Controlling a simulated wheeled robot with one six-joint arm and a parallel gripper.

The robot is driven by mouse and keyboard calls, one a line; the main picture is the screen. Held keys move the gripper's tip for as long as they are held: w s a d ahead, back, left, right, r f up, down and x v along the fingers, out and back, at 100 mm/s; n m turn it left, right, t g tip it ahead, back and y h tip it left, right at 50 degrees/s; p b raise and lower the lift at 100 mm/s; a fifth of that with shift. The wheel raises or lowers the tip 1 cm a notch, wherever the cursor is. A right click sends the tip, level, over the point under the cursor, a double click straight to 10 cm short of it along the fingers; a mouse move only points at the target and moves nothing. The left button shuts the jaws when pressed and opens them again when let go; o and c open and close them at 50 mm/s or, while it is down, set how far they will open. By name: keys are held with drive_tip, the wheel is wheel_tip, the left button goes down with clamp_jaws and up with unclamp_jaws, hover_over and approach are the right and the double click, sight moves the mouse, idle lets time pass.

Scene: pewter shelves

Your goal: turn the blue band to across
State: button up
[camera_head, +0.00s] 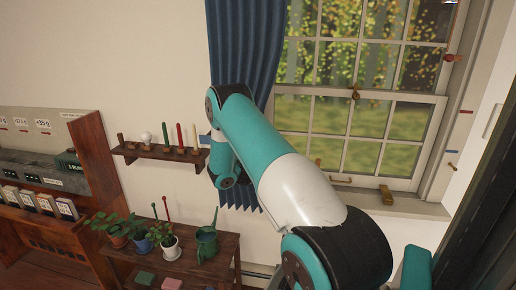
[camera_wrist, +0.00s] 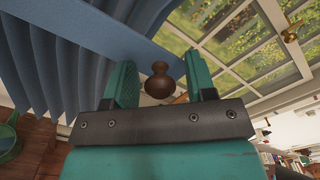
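In the wrist view a flat blue band (camera_wrist: 82,27) runs slantwise from the upper left in front of the blue curtain (camera_wrist: 40,70) toward the space between my fingers. A small round brown knob (camera_wrist: 160,84) shows at the band's near end. My gripper (camera_wrist: 158,62) is open, with one finger on each side of the knob. A gap shows on both sides, so I see no grip. In the head view a small blue piece (camera_head: 205,140), probably the band, shows left of my arm; my arm hides the rest and the gripper.
The window (camera_head: 365,90), with brass fittings (camera_head: 386,194), is right of the curtain. A wall shelf (camera_head: 160,152) with several small pegs is left of my wrist. Below it stands a plant stand (camera_head: 185,262) with pots and a green watering can (camera_head: 207,243).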

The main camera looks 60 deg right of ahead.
drive_tip(key=shift+s+d+f, duration=0.1)
drive_tip(key=shift+s+f, duration=0.05)
drive_tip(key=shift+s+a+f+b, duration=0.2)
drive_tip(key=shift+a+b, duration=0.15)
drive_tip(key=b+v, duration=1.6)
drive_tip(key=b, duration=0.2)
drive_tip(key=shift+a+r+b, duration=0.3)
drive_tip(key=shift+a, duration=0.05)
